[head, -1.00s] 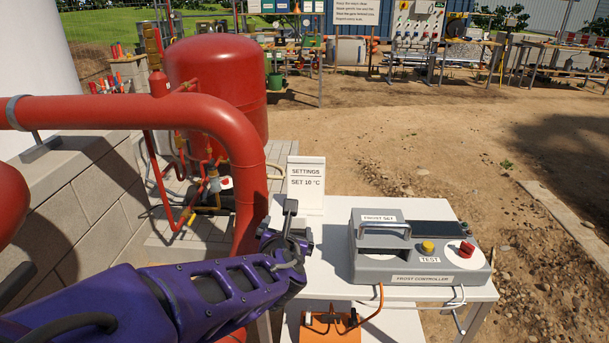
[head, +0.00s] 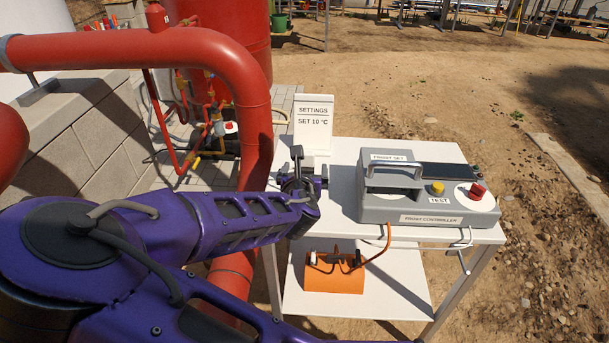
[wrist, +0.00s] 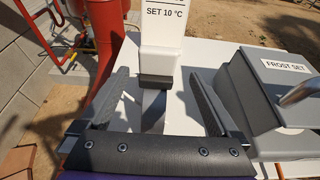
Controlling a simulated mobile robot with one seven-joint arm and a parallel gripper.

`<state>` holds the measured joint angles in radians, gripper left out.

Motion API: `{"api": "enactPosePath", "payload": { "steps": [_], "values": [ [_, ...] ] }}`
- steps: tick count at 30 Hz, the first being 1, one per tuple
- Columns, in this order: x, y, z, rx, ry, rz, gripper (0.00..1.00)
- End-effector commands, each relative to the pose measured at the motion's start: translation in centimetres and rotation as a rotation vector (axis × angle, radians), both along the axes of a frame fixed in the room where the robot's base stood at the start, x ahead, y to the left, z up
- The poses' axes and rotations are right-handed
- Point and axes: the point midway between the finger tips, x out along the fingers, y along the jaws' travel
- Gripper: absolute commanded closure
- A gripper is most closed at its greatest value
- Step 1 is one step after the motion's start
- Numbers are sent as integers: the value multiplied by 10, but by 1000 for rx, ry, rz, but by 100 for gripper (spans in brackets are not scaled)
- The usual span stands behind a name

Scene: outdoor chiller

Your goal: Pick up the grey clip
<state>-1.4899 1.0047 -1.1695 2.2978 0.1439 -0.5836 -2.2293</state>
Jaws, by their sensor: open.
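The clip's lower end is partly hidden by my gripper in the head view.
The settings card (head: 314,118) stands right behind the clip. The grey frost controller (head: 420,205) occupies the table's right side. An orange object (head: 335,275) lies on the lower shelf, cabled to the controller. A red pipe (head: 255,150) rises left of the white table (head: 345,175).

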Motion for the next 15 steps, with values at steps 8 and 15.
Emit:
{"api": "enactPosePath", "payload": {
  "steps": [8,15],
  "values": [
    [23,0,-9,0,0,1,3],
    [50,1,-20,2,0,-2,3]
  ]
}}
